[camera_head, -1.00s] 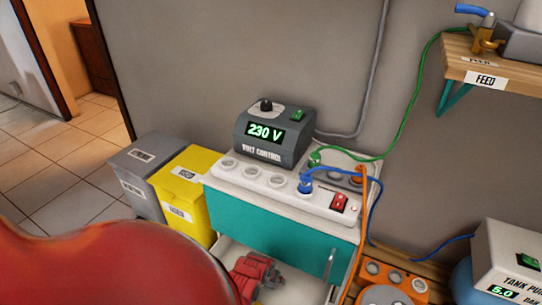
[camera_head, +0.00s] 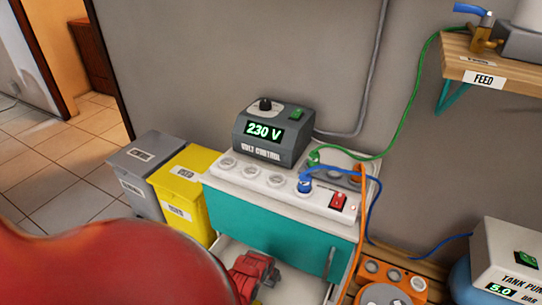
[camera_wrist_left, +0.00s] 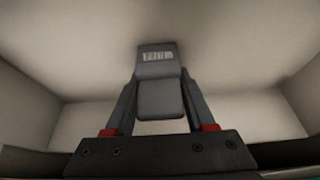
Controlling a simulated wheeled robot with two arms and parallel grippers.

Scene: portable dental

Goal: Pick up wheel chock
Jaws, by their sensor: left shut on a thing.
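The wheel chock (camera_wrist_left: 158,62) is a grey block with a small printed label. In the left wrist view it sits between the two fingers of my left gripper (camera_wrist_left: 160,88), which is shut on it. Pale walls surround it, and I cannot tell whether it touches the floor beneath. My right gripper is not in view.
The teal cabinet front (camera_head: 262,234) stands just above the drawer. On top are a white socket strip (camera_head: 285,187) and a voltage unit (camera_head: 272,135). Yellow (camera_head: 184,190) and grey (camera_head: 137,176) bins stand left. An orange cable (camera_head: 359,240) hangs at the right.

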